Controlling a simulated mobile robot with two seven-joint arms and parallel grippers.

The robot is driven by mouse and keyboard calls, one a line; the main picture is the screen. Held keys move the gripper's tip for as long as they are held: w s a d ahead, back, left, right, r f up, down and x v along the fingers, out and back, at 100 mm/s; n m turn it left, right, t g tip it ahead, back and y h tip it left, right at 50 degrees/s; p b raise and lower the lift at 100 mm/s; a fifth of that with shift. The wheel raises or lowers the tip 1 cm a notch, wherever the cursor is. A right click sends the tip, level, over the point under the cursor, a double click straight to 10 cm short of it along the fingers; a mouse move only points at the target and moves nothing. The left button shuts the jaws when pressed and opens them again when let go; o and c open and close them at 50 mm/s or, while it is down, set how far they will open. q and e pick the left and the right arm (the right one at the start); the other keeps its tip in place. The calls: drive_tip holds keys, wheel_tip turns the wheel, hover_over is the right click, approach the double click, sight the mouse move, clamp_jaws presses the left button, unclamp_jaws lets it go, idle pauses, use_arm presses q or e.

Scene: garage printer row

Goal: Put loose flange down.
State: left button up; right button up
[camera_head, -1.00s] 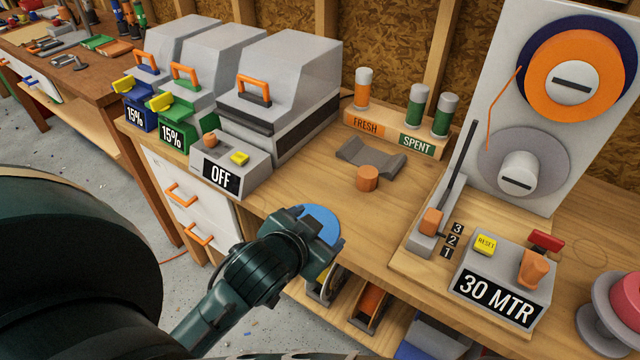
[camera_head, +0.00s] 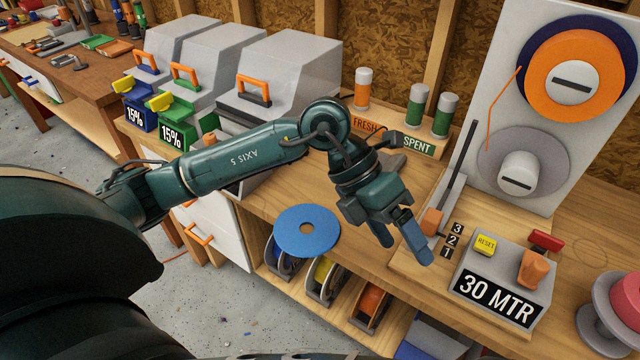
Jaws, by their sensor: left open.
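The loose flange is a flat blue disc (camera_head: 288,236) with a small centre hole. It lies flat at the front edge of the wooden bench top (camera_head: 262,205), and its near rim appears to reach past that edge. My left gripper (camera_head: 405,250) is to the right of the flange, apart from it. Its two blue-tipped fingers are spread and point down, with nothing between them. My right gripper is not in view. My left arm hides part of the grey machine's control box and the middle of the bench.
A lever (camera_head: 433,220) and the "30 MTR" control box (camera_head: 505,290) stand close right of my gripper. A spool panel (camera_head: 500,100) rises behind. The FRESH/SPENT rack (camera_head: 420,146) is at the back. Several spools sit on the shelf below.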

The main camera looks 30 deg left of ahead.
sight(306, 216)
use_arm(q)
drive_tip(key=w+a+n+t+y, duration=0.1)
drive_tip(key=w+a+y, duration=0.3)
drive_tip(key=a+y, duration=0.4)
drive_tip(key=a, duration=0.7)
drive_tip(key=shift+f+n, duration=0.35)
drive_tip(key=shift+n, duration=0.05)
wheel_tip(306, 216, down, 13)
drive_tip(key=shift+f+p, duration=0.1)
drive_tip(key=shift+p, duration=0.6)
drive_tip(key=shift+c, duration=0.5)
drive_tip(key=c, duration=0.9)
drive_tip(key=shift+w+a+b, duration=0.35)
drive_tip(key=shift+w+a, duration=0.35)
drive_tip(key=shift+a, duration=0.25)
drive_tip(key=shift+w+a+b, duration=0.35)
drive_tip(key=shift+w+a, duration=0.3)
drive_tip(key=shift+a, duration=0.35)
drive_tip(key=shift+w+a+b, duration=0.35)
drive_tip(key=shift+w+a, duration=0.35)
drive_tip(key=shift+a, duration=0.25)
drive_tip(key=shift+c, duration=0.3)
